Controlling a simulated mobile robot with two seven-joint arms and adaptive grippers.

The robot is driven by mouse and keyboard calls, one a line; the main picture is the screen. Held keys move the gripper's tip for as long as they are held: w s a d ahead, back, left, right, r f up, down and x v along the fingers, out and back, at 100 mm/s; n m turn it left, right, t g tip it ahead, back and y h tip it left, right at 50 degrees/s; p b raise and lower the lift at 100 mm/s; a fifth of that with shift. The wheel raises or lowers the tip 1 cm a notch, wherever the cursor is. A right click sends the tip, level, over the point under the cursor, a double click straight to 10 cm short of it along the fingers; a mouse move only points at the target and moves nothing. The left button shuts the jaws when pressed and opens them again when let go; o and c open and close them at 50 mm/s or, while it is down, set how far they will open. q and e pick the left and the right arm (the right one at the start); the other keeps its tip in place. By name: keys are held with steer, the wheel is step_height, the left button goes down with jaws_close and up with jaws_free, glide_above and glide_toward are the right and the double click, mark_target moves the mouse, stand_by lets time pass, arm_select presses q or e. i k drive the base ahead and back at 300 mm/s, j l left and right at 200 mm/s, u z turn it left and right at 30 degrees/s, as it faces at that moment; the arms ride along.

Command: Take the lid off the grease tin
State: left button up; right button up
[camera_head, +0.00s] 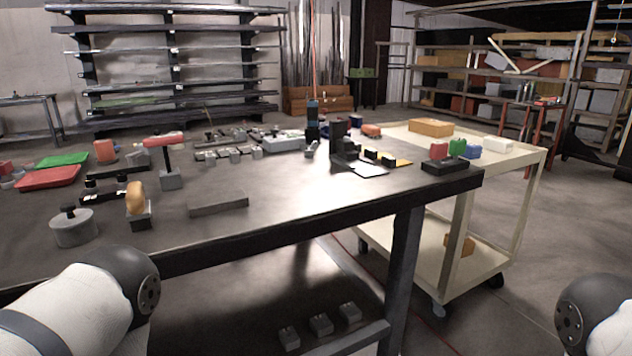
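A round grey tin (74,231) with a dark knob on top stands upright near the front left of the dark workbench (270,213). It looks like the grease tin, with its lid on. No label can be read on it. Only parts of my two arms show, at the lower left and lower right edges. Neither gripper is in view, and nothing touches the tin.
Behind are a red-handled tool (165,142) and red and green trays (62,159). A cream cart (500,170) stands at the bench's right. The front middle is clear.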

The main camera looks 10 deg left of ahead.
mark_target(70, 216)
steer(key=u, duration=1.5)
